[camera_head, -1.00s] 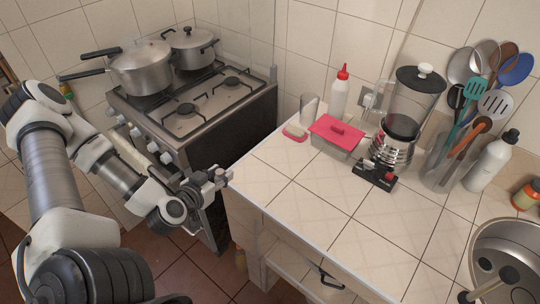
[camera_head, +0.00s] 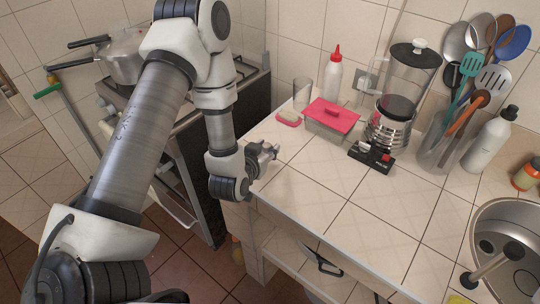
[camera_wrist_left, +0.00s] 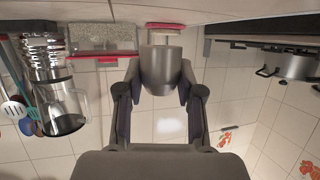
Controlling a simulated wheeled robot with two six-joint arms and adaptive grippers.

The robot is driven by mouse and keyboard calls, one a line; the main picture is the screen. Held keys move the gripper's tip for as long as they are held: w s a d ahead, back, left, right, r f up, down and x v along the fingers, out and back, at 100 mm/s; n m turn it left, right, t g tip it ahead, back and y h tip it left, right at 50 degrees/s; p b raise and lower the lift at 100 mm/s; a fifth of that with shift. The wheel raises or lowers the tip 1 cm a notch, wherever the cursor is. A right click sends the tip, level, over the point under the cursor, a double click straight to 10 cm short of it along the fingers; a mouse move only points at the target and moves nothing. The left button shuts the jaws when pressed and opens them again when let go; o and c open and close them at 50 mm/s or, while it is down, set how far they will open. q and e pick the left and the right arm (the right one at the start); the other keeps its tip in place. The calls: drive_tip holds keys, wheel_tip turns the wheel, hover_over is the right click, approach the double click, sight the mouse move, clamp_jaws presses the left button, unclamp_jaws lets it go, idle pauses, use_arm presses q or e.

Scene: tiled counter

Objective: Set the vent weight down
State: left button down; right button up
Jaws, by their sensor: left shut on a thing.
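The vent weight shows as a plain grey cylinder (camera_wrist_left: 161,72) between the fingertips in the left wrist view. My left gripper (camera_wrist_left: 160,85) is shut on it, one finger on each side. In the head view my left gripper (camera_head: 263,156) is over the left edge of the tiled counter (camera_head: 330,205), in front of the pink soap dish (camera_head: 288,119). The weight is too small there to make out clearly, and I cannot tell whether it touches the counter. My right gripper is not in view.
A red-lidded box (camera_head: 333,118), a clear glass (camera_head: 302,92), a white bottle (camera_head: 333,80), a blender (camera_head: 395,115) and a small black-and-red object (camera_head: 371,157) stand toward the back. The sink (camera_head: 508,245) is at right. The front middle counter is clear. My arm partly hides the stove.

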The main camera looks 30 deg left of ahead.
sight(270, 165)
use_arm(q)
drive_tip(key=f, duration=0.1)
drive_tip(key=f+p, duration=0.1)
drive_tip(key=shift+w+d+f, duration=0.25)
drive_tip(key=shift+f, duration=0.55)
drive_tip(key=shift+w+f, duration=0.1)
drive_tip(key=shift+w, duration=0.05)
drive_tip(key=c, duration=0.7)
unclamp_jaws()
drive_tip(key=shift+f, duration=0.1)
